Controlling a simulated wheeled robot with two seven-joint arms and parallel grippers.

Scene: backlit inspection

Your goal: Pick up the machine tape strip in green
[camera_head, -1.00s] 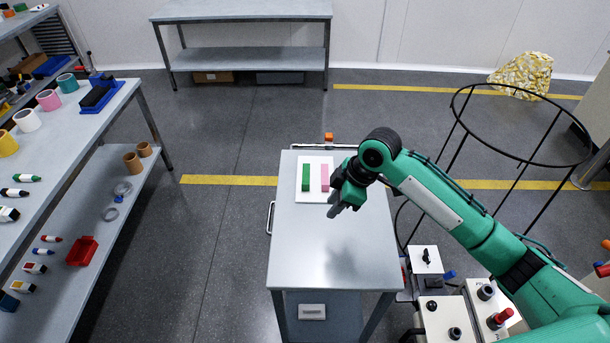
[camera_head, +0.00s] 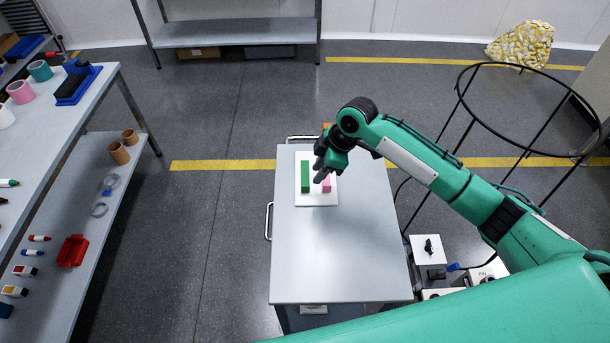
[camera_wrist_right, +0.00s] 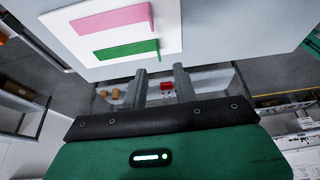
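The green tape strip (camera_head: 305,176) lies on a white board (camera_head: 316,200) on the grey table, at the board's left side. A pink strip (camera_head: 326,185) lies beside it on the right, partly covered by my right gripper (camera_head: 320,176). In the right wrist view the green strip (camera_wrist_right: 127,49) is just beyond the fingertips, with the pink strip (camera_wrist_right: 112,19) above it. My right gripper (camera_wrist_right: 160,70) shows two fingers apart with nothing between them, so it is open. I cannot tell whether the fingers touch anything. My left gripper is not in view.
The table top (camera_head: 335,260) is clear in front of the board. A black wire ring stand (camera_head: 530,110) stands to the right. A shelf unit with tape rolls and a red bin (camera_head: 72,250) stands at the left.

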